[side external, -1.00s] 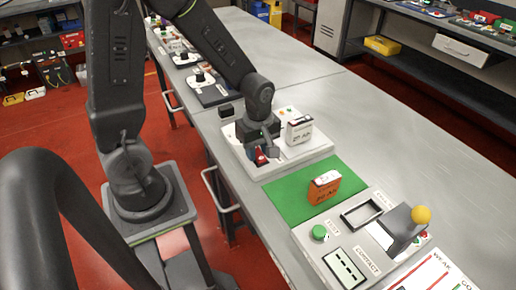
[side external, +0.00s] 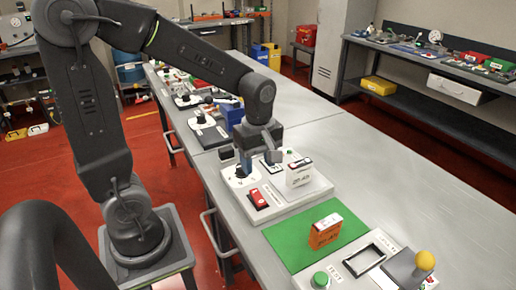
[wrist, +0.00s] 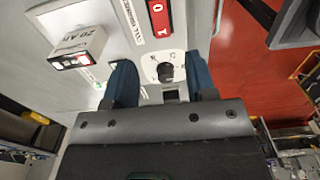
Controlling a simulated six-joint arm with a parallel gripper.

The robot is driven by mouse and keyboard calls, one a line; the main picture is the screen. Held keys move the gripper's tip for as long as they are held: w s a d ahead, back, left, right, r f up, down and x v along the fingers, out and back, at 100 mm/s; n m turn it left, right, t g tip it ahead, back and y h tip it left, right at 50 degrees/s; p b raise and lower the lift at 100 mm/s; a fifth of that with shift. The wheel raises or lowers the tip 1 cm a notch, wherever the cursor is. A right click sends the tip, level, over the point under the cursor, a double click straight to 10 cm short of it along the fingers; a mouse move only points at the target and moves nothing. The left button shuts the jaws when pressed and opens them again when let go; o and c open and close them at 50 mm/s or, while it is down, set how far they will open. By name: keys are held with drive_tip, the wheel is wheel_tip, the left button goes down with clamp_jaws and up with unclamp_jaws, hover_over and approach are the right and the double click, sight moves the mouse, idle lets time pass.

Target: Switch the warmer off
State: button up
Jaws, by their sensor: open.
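The warmer is a white panel (side external: 290,200) on the bench, with a red rocker switch (side external: 257,197) and a dark dial knob. In the wrist view the red switch (wrist: 158,16) shows O and I marks at the top, beside a partly legible label. The black knob (wrist: 165,72) sits on a white dial between my fingers. My gripper (wrist: 162,80) is open, one blue-grey finger on each side of the knob; contact with it cannot be told. A white battery (side external: 299,172) stands on the panel, right of my gripper (side external: 244,168). The red switch is clear of the fingers.
An orange battery (side external: 324,232) stands on a green mat (side external: 290,243) nearer the camera. Other knob stations (side external: 202,118) line the bench behind. The right side of the bench is clear.

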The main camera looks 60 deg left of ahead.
drive_tip(key=shift+r, duration=1.85)
drive_tip(key=s+d+r+m+t, duration=0.2)
drive_tip(key=s+m, duration=0.2)
drive_tip(key=m, duration=0.5)
drive_tip(key=s+d+r+m+t, duration=0.2)
drive_tip(key=s+r+m+t, duration=0.1)
drive_tip(key=m, duration=0.6)
drive_tip(key=shift+s+d+t, duration=0.3)
drive_tip(key=shift+s+d, duration=0.05)
drive_tip(key=shift+s, duration=0.5)
